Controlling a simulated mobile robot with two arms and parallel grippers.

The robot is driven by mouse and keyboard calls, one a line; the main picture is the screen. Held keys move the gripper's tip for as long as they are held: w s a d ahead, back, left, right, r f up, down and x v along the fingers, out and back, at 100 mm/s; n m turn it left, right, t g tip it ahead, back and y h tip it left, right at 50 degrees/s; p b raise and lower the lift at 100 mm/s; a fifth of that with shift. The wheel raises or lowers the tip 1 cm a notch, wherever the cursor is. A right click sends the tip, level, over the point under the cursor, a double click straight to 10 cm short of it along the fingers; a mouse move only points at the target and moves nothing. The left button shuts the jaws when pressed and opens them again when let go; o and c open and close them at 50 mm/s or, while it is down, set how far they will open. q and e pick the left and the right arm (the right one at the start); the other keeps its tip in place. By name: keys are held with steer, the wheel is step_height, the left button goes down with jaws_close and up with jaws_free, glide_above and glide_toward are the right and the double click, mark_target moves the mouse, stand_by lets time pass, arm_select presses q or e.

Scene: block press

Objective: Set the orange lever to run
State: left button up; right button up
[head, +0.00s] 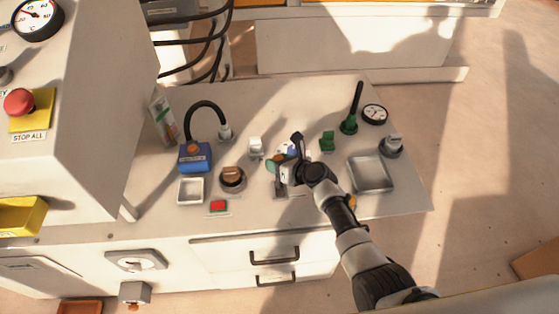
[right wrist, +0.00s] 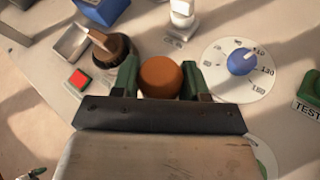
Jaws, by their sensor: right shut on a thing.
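The orange lever's round knob (right wrist: 160,76) sits between the two green fingertips of my right gripper (right wrist: 161,82) in the right wrist view. The gripper is shut on the knob. In the head view my right gripper (head: 281,165) is over the middle of the panel, and only a small orange spot (head: 281,158) of the lever shows. The lever's shaft and its position marks are hidden behind the gripper, so its setting cannot be read.
A blue dial knob (right wrist: 242,61) on a white scale is close to the right of the gripper. A brown rotary knob (head: 232,176) and a red button (head: 218,206) are to the left. A green switch (head: 327,141) and a grey tray (head: 371,174) are to the right.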

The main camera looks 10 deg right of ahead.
steer(key=shift+w+f+b, duration=0.15)
steer(key=shift+w+f, duration=0.05)
steer(key=shift+w, duration=0.35)
steer(key=shift+w+f+b, duration=0.15)
steer(key=shift+w, duration=0.4)
steer(key=o, duration=1.3)
steer(key=shift+w, duration=0.1)
steer(key=shift+s+d+r, duration=0.15)
steer(key=shift+s+d, duration=0.05)
steer(key=shift+s, duration=0.05)
steer(key=p+v, duration=0.3)
steer(key=v, duration=0.7)
steer(key=shift+d, duration=0.1)
steer(key=shift+s, duration=0.1)
